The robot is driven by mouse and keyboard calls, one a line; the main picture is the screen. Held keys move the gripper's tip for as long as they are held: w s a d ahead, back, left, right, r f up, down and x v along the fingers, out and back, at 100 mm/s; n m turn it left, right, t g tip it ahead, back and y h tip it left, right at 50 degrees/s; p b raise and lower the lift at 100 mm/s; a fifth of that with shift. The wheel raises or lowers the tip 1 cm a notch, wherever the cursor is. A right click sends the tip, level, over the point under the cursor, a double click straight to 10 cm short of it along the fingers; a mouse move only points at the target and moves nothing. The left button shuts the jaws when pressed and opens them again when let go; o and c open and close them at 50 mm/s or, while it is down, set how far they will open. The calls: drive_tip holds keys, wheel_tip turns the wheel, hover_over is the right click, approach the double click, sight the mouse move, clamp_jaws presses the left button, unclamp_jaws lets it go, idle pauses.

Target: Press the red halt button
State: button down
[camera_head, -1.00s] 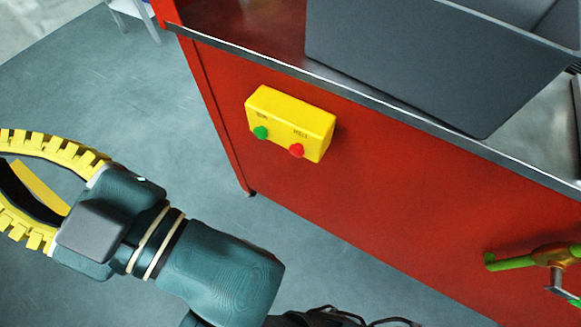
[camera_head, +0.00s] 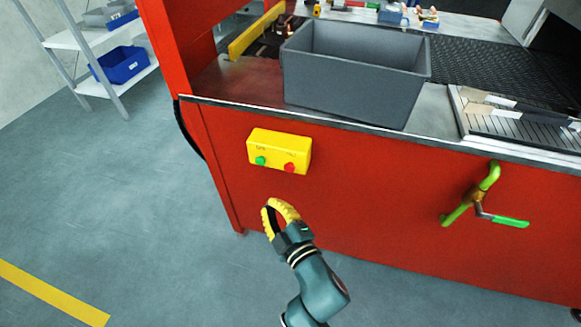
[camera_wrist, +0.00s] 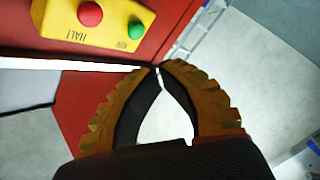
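The red halt button (camera_head: 289,168) is on the right of a yellow control box (camera_head: 280,145), with a green button (camera_head: 260,161) on its left. The box is mounted on the red side panel. My gripper (camera_head: 270,203) is just below the box in the head view, apart from it, fingers pointing up in the picture. In the wrist view its fingertips (camera_wrist: 157,67) meet with nothing between them. The red button (camera_wrist: 90,14) shows there at the upper left, beside the word HALT, with the green button (camera_wrist: 135,30) to its right.
A grey bin (camera_head: 350,95) stands on the ledge above the box. A green-handled valve (camera_head: 478,205) sticks out of the panel to the right. A white shelf with a blue bin (camera_head: 124,64) stands at the upper left. Floor left of the machine is open.

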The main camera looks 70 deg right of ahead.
sight(290, 167)
drive_tip(key=shift+a, duration=0.1)
drive_tip(key=d+p, duration=0.3)
drive_tip(key=d, duration=0.5)
drive_tip(key=shift+w+d+p, duration=0.15)
drive_tip(key=shift+d+p, duration=0.2)
drive_tip(key=shift+p, duration=0.05)
drive_tip(key=shift+f, duration=0.1)
idle(1.1)
drive_tip(key=shift+d+b, duration=0.45)
